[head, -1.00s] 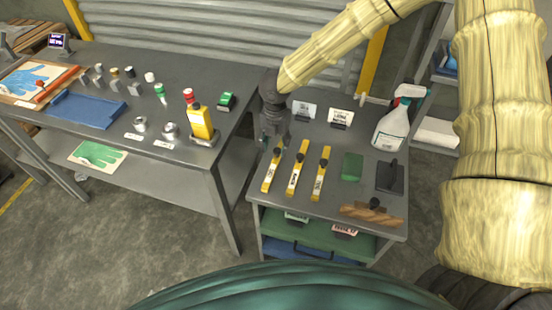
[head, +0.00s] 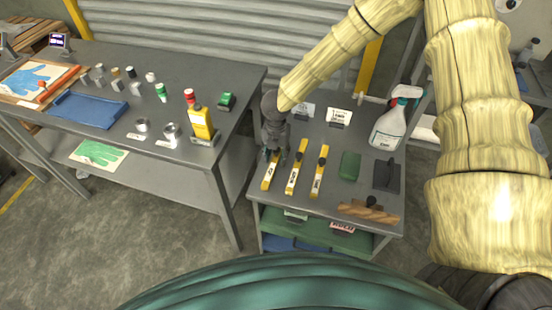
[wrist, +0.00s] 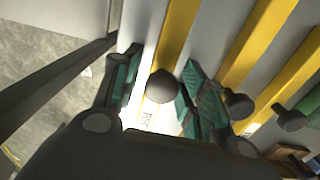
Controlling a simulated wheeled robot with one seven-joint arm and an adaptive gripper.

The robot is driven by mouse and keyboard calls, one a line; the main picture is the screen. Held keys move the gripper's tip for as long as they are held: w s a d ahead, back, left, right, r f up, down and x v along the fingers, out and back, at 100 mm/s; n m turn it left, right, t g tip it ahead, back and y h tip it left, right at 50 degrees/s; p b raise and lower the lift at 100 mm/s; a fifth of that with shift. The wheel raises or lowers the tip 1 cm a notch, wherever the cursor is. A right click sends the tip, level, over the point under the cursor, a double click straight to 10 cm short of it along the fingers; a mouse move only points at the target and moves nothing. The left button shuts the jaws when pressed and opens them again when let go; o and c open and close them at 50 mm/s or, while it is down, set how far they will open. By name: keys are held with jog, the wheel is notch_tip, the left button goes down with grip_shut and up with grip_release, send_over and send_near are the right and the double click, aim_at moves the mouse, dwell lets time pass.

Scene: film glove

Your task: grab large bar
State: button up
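Three yellow bars with dark knobs and white labels lie side by side on the grey cart: a left bar (head: 268,181), a middle bar (head: 292,180) and a right bar (head: 319,177). The labels are too small to read, so I cannot tell which bar is the large one. My gripper (head: 273,156) is over the far end of the left bar. In the wrist view its green-padded fingers are open, one on each side of the left bar (wrist: 178,35) and its round knob (wrist: 162,86). The middle bar (wrist: 250,45) lies outside the fingers.
A longer table (head: 180,75) with a yellow bottle (head: 201,122) is at left, beyond a narrow gap.

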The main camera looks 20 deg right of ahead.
grip_shut()
